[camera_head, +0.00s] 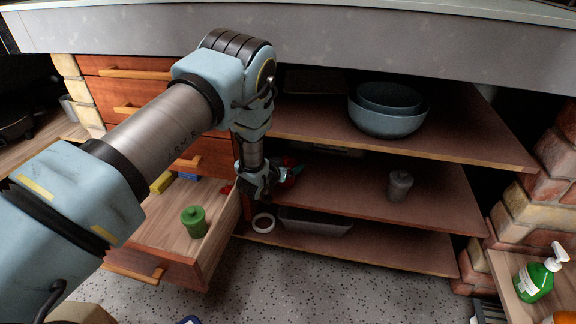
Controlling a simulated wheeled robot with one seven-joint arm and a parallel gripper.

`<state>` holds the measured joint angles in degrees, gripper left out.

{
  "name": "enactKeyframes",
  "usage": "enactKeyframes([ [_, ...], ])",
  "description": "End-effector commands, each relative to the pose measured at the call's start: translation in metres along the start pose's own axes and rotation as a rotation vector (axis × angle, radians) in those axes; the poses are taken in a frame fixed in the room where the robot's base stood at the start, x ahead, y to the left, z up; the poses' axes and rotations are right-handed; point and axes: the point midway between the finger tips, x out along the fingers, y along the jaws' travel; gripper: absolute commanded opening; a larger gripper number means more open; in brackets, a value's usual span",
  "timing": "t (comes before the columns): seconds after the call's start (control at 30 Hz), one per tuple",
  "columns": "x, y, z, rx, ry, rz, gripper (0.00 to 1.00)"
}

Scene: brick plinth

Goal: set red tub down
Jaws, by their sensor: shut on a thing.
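My gripper (272,182) is in front of the left end of the middle shelf (345,197). It is shut on the red tub (291,173), which shows only in part, dark and half hidden behind the fingers. The tub is at the shelf's left side; I cannot tell whether its base touches the board.
A grey tub (399,185) stands further right on the middle shelf, with bare board between. Stacked bowls (387,118) sit on the top shelf. The bottom shelf holds a grey tray (316,222) and a white ring (264,223). An open drawer (150,235) at left holds a green tub (194,221).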

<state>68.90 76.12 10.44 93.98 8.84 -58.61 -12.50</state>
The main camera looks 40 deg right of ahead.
Motion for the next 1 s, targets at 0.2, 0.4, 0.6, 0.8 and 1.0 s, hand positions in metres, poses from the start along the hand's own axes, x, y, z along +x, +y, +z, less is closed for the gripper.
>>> enactKeyframes([
  [0.2,0.001,0.000,0.003,0.000,-0.001,0.000,0.95],
  [0.4,0.001,0.000,0.003,0.000,-0.001,0.000,1.00],
  [0.6,-0.004,0.000,-0.001,-0.001,-0.002,-0.001,1.00],
  [0.8,-0.038,0.000,-0.002,-0.003,-0.004,-0.002,1.00],
  [1.0,-0.081,0.000,-0.001,-0.002,-0.003,-0.001,1.00],
])
